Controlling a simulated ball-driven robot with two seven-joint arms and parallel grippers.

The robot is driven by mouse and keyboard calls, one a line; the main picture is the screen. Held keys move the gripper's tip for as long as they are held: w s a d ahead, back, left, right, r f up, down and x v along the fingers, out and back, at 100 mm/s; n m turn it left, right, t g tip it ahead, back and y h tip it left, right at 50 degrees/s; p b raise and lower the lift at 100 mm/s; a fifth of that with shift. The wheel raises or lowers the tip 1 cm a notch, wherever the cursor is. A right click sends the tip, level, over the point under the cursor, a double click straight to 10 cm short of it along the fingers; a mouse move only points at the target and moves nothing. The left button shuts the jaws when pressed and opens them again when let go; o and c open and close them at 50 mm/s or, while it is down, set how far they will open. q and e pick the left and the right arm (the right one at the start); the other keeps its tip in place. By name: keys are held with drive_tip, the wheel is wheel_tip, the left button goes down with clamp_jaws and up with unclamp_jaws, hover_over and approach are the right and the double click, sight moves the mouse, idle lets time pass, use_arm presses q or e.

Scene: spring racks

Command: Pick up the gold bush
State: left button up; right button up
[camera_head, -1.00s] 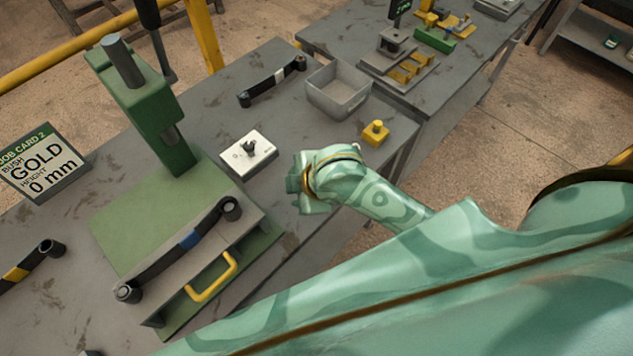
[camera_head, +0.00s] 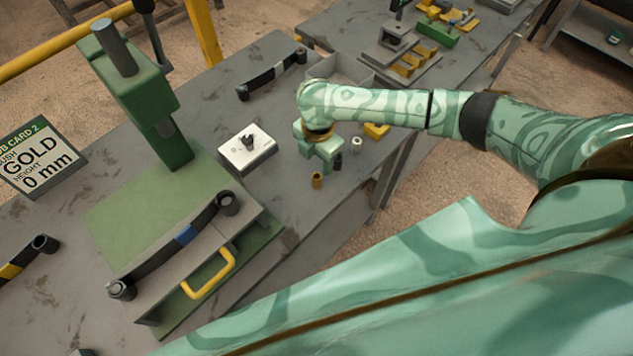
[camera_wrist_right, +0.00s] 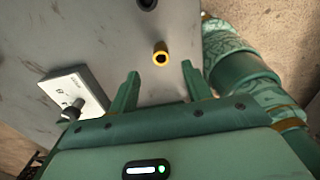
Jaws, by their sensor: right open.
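The gold bush (camera_head: 317,180) stands upright near the front edge of the grey bench. In the right wrist view the gold bush (camera_wrist_right: 160,55) shows its round dark hole, just beyond the fingertips and roughly centred between them. My right gripper (camera_head: 322,155) points down beside the bush in the head view. In the wrist view my right gripper (camera_wrist_right: 160,70) has its fingers spread with nothing held between them. My left gripper is out of view.
A black bush (camera_head: 338,161) and a silver bush (camera_head: 356,143) stand close by. A white box with a knob (camera_head: 248,150), a green press (camera_head: 140,100), a grey bin (camera_head: 338,68) and a yellow block (camera_head: 377,130) are around. The job card (camera_head: 40,160) reads gold, 0 mm.

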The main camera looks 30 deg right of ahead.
sight(317, 177)
wheel_tip(317, 177, down, 8)
drive_tip(key=shift+a+f+b, duration=0.1)
drive_tip(key=shift+a+b, duration=0.05)
drive_tip(key=shift+b, duration=1)
drive_tip(key=shift+s, duration=0.1)
drive_tip(key=c, duration=0.9)
